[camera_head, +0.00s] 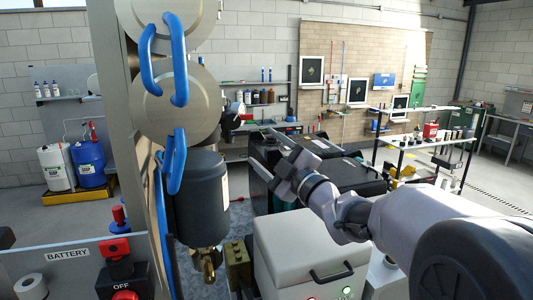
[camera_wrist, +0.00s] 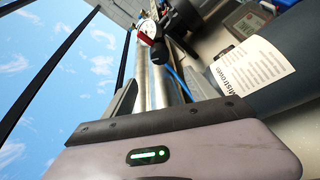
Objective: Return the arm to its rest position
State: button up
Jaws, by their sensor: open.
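My arm (camera_head: 410,225) reaches in from the lower right in the head view. My gripper (camera_head: 282,172) is at its far end, raised in front of dark equipment and right of the dark cylinder. In the wrist view, my gripper (camera_wrist: 160,95) is open, and I see nothing held in it. Bright metal tubes and a pressure gauge (camera_wrist: 148,28) show beyond the jaws; I cannot tell how far away they are. The membrane tubes' round metal end caps (camera_head: 172,103) are stacked at left in the head view, with blue hoses (camera_head: 173,160) over them.
A dark cylinder (camera_head: 197,195) hangs below the caps; a labelled one (camera_wrist: 290,65) shows in the wrist view. A white box (camera_head: 305,250) with a handle stands below my gripper. The battery switch panel (camera_head: 75,270) is at lower left. Shelves (camera_head: 425,140) stand behind my arm.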

jog(key=s+d+m+h, duration=0.3)
jog(key=d+m+h, duration=0.5)
jog(key=m, duration=0.1)
jog(key=s+d+f+m+g+h, duration=0.25)
jog(key=s+f+m, duration=0.2)
jog(key=s, duration=0.35)
jog(key=s+d+f+m+g+h, duration=0.25)
jog(key=s+f+m, duration=0.2)
jog(key=s, duration=0.35)
jog(key=s+a+f+m+g+y, duration=0.2)
jog(key=s+f, duration=0.2)
jog(key=s, duration=0.3)
jog(key=s+a+f+m+g+y, duration=0.15)
jog(key=s+f, duration=0.25)
jog(key=s, duration=0.4)
jog(key=s+f+m+g+b, duration=0.1)
jog(key=s+f+g+b, duration=0.1)
jog(key=f+b, duration=1.4)
jog(key=shift+s+a+f, duration=0.45)
jog(key=shift+s+f, duration=0.05)
jog(key=shift+f, duration=1.65)
jog(key=shift+g, duration=0.25)
